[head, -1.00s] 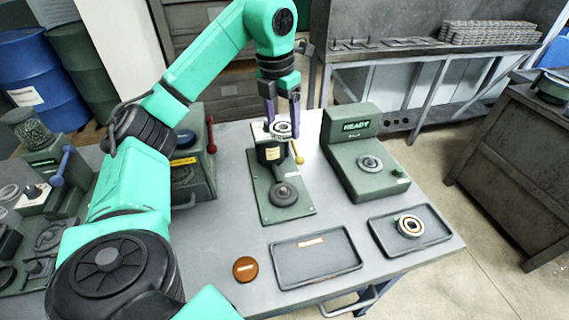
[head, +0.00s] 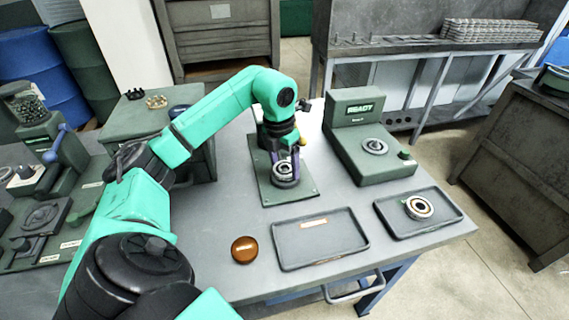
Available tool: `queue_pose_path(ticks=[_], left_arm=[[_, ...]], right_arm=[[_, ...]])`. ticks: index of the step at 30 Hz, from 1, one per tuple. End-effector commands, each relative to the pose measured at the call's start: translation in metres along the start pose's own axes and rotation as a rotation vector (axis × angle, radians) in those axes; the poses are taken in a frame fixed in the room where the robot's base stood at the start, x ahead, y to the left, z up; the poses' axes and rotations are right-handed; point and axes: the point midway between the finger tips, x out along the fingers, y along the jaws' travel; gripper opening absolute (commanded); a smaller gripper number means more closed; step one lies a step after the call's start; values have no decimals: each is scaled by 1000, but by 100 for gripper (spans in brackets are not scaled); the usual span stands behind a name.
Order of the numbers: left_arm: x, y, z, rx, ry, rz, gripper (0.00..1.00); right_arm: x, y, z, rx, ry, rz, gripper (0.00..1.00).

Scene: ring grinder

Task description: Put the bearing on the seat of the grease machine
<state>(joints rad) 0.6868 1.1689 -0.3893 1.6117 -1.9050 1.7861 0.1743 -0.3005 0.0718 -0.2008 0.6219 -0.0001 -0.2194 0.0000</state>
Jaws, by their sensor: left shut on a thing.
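My left gripper (head: 285,170) points down over the green base plate (head: 302,189) of a small machine in the middle of the table. It is shut on a silver ring bearing (head: 286,168). The bearing is over the round dark seat (head: 286,183) at the plate's front and looks on it or just above it; I cannot tell whether they touch. My left arm hides most of the machine's block behind. A second bearing (head: 419,207), with a pale ring, lies in the right tray. My right gripper is out of view.
A green machine with a READY display (head: 362,108) stands right of the gripper. An empty dark tray (head: 285,262) and the right tray (head: 447,222) lie at the front. An orange-brown round piece (head: 244,249) sits left of them. Other machines stand at the left.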

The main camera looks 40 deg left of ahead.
Motion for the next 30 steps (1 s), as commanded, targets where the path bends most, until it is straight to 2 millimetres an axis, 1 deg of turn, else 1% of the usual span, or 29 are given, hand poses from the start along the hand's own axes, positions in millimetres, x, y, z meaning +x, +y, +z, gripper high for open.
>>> queue_pose_path(ticks=[1, 2, 3, 4, 10, 14, 17, 20, 22, 24, 25, 27, 30], left_arm=[[1, 0, 0, 0, -1, 0, 4], [2, 0, 0, 0, 1, 0, 80], [1, 0, 0, 0, 0, 0, 95], [1, 0, 0, 0, 1, 0, 100], [1, 0, 0, 0, 0, -1, 100], [-7, 0, 1, 0, -2, -1, 100], [-23, 0, 1, 0, -4, 0, 100], [-48, 0, 2, 0, -6, 0, 100], [-69, 0, 2, 1, -8, -1, 100], [-90, 0, 2, 1, -6, -1, 100], [-96, 0, 2, 0, -6, 0, 100], [-113, 0, 2, 0, -2, 1, 100], [-122, 0, 1, -1, -1, 1, 100]], right_arm=[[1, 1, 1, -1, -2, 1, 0], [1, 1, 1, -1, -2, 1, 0], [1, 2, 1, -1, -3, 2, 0], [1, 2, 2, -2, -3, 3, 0], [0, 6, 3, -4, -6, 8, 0], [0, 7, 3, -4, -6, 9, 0], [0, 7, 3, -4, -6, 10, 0], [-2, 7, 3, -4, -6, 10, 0], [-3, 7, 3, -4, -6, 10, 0], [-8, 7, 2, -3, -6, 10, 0], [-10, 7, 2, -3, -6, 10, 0], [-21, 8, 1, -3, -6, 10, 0], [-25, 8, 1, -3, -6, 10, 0]])
